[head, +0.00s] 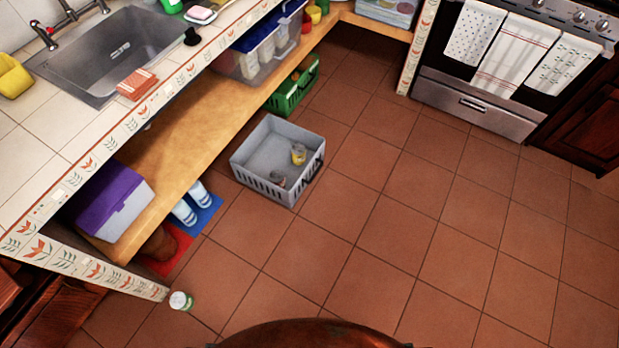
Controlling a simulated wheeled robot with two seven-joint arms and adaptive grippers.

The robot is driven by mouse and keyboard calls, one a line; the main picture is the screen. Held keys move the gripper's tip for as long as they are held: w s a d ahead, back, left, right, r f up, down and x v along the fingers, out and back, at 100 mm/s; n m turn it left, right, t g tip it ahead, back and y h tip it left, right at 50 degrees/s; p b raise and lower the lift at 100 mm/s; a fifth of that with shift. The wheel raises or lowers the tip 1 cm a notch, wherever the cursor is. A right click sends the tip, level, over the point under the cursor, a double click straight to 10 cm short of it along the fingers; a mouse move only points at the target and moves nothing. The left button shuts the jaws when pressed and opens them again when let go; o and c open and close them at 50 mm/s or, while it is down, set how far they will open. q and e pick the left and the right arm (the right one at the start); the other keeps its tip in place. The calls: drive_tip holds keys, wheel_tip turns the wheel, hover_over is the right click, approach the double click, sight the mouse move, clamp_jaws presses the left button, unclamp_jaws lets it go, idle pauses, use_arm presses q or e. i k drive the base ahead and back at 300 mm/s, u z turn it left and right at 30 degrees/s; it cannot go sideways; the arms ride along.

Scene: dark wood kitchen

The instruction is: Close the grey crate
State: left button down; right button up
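The grey crate (249,182) stands on the tiled floor in the middle of the head view, beside the wooden shelf under the counter. Its top is open, and no lid shows over it. Neither of my grippers is in view.
A green crate (291,97) stands behind the grey one. The low wooden shelf (190,135) and tiled counter run along the left. A small white-and-green can (180,301) stands on the floor at the front left. The stove (475,105) is at the back right. The floor right of the crate is clear.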

sight(268, 148)
drive_tip(key=u, duration=0.25)
drive_tip(key=i, duration=1.05)
drive_tip(key=u, duration=0.5)
